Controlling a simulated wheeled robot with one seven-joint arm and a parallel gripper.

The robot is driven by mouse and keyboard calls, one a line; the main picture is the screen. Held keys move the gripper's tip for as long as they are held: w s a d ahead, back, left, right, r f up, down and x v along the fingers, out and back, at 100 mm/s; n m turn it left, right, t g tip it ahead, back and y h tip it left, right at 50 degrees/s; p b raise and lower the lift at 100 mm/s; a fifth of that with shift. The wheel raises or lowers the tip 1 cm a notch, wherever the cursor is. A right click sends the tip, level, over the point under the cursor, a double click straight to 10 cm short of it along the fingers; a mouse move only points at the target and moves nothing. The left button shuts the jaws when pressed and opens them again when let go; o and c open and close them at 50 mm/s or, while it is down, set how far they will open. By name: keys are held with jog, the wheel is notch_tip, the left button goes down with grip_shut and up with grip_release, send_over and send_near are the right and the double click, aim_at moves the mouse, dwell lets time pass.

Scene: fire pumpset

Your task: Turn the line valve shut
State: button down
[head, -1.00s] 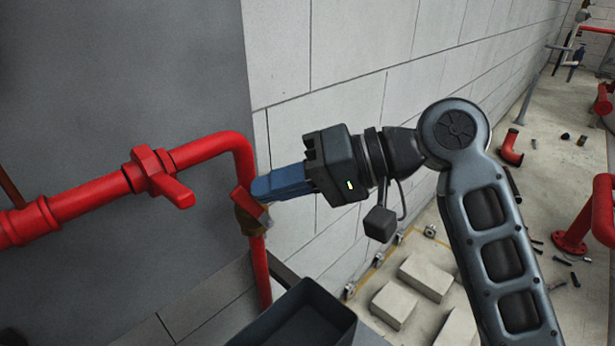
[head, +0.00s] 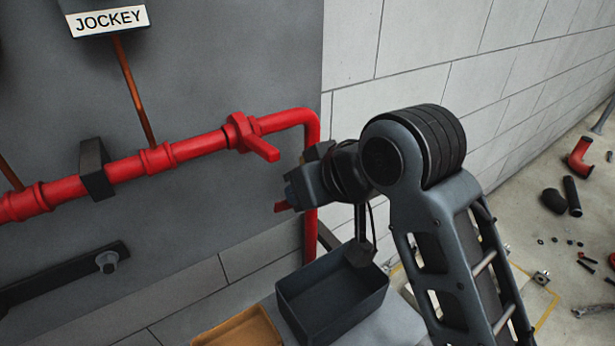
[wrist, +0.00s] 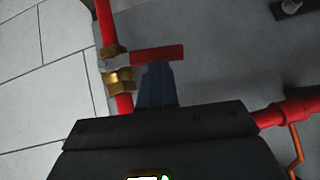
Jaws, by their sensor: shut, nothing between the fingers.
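A valve with a brass body (wrist: 118,78) and a flat red lever (wrist: 158,53) sits on the vertical red pipe in the wrist view. The lever lies across the pipe, about at right angles to it. In the head view only a bit of the red lever (head: 283,207) shows; my wrist hides the valve body. My gripper (wrist: 157,68) is shut and empty, its blue fingertips close beside the lever; I cannot tell if they touch. It also shows partly in the head view (head: 291,195).
A red fitting with a tab (head: 248,136) sits on the horizontal red pipe (head: 120,172). A dark open bin (head: 335,307) and a tan tray (head: 238,331) stand below. A grey panel is behind the pipe. Loose parts lie on the floor at right.

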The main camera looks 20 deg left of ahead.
jog(key=shift+s+a+f, duration=0.25)
jog(key=shift+s+f, duration=0.05)
jog(key=shift+f, duration=0.3)
dwell(0.3)
